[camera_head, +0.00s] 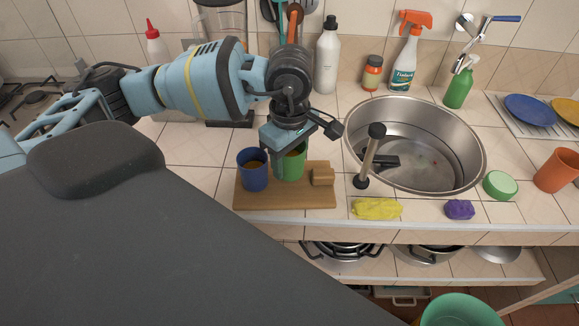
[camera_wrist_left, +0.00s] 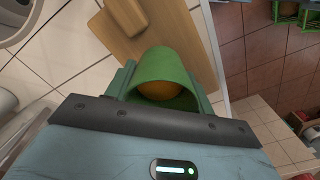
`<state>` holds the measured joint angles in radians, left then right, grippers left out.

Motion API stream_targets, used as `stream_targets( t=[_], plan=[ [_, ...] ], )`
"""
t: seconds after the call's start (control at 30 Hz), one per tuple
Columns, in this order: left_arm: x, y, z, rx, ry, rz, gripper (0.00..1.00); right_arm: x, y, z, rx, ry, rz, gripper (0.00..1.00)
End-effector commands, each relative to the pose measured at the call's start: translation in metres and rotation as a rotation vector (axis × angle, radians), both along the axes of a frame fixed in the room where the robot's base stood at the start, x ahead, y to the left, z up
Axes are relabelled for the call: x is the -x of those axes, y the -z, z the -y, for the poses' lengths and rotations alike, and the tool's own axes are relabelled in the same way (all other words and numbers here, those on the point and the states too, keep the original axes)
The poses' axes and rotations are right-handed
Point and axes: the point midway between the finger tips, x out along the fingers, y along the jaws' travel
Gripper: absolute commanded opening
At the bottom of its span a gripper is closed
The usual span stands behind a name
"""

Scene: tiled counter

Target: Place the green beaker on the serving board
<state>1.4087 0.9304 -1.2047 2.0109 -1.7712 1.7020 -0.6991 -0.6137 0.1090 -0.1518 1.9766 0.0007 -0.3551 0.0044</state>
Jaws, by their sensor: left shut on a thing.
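The green beaker (camera_head: 292,164) is upright between the fingers of my left gripper (camera_head: 286,146), which is shut on it. In the left wrist view the beaker (camera_wrist_left: 165,62) is seen from above at a slant, with something orange-brown inside. The wooden serving board (camera_head: 285,199) lies near the counter's front edge, and it also shows in the left wrist view (camera_wrist_left: 180,38). The beaker is over the board, beside the blue cup; I cannot tell whether its base touches the wood. My right gripper is in neither view.
A blue cup (camera_head: 252,170) stands on the board's left part, and a small wooden block (camera_head: 322,176) is on its right. A yellow cloth (camera_head: 377,209) lies in front of the sink.

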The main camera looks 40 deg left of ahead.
Motion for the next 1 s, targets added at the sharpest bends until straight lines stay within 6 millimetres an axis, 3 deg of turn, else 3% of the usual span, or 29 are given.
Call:
stream_targets(
  t=[0.23, 0.67, 0.7, 0.83, 1.0],
  plan=[
    [0.0, 0.028, 0.0, 0.0, -0.002, 0.0, 0.28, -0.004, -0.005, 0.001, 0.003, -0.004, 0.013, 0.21],
    [0.001, 0.036, 0.0, 0.001, -0.001, -0.002, 0.28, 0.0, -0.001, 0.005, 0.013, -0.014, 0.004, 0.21],
    [0.001, 0.035, 0.0, 0.001, -0.001, -0.001, 0.58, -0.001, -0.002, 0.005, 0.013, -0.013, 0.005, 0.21],
    [0.001, 0.035, 0.0, 0.0, -0.001, -0.001, 0.75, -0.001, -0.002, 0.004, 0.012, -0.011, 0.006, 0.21],
    [0.001, 0.035, 0.0, 0.0, -0.001, -0.001, 0.75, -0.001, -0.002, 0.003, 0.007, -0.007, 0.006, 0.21]
  ],
)
